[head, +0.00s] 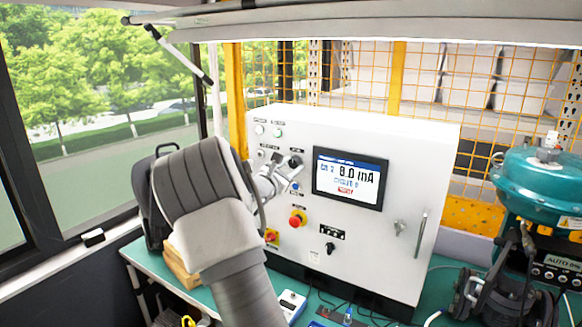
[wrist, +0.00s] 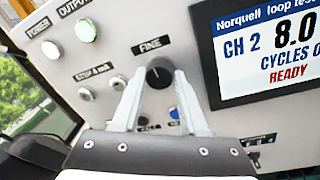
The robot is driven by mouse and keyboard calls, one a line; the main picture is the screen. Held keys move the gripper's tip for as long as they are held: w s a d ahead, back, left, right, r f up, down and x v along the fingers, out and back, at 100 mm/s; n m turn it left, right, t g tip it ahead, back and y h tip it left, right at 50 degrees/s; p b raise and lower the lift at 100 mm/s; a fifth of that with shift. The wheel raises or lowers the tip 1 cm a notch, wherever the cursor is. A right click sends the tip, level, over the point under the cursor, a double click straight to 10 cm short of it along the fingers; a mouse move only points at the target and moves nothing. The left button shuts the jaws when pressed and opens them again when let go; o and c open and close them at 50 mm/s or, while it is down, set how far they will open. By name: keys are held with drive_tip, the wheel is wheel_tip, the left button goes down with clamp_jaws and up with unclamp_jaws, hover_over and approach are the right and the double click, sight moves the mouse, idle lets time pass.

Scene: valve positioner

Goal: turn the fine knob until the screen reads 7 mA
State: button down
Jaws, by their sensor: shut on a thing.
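The fine knob (wrist: 159,73) is a black round knob under the label FINE on the white panel in the wrist view. My gripper (wrist: 160,88) has one finger on each side of it and is shut on it. In the head view my gripper (head: 289,168) reaches the panel left of the screen, and my arm hides part of the controls there. The screen (head: 350,179) reads 8.0 mA in the head view. In the wrist view the screen (wrist: 262,45) shows CH 2, 8.0 and READY, cut off at the right.
A red emergency button (head: 298,218) and a small black knob (head: 330,248) sit lower on the white cabinet (head: 400,150). A teal valve actuator (head: 545,185) stands at the right. Cables and a small white device (head: 291,304) lie on the green bench.

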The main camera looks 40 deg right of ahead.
drive_tip(key=n+p, duration=0.2)
drive_tip(key=n, duration=0.2)
drive_tip(key=shift+r, duration=0.15)
drive_tip(key=shift+n+g+p, duration=0.3)
drive_tip(key=shift+n+p, duration=1.05)
drive_tip(key=shift+n, duration=0.35)
drive_tip(key=shift+c, duration=2.2)
unclamp_jaws()
drive_tip(key=b+v, duration=0.2)
drive_tip(key=v, duration=1.5)
drive_tip(key=shift+s+a+r+b, duration=0.15)
drive_tip(key=shift+s+r+b, duration=0.05)
drive_tip(key=shift+b, duration=0.1)
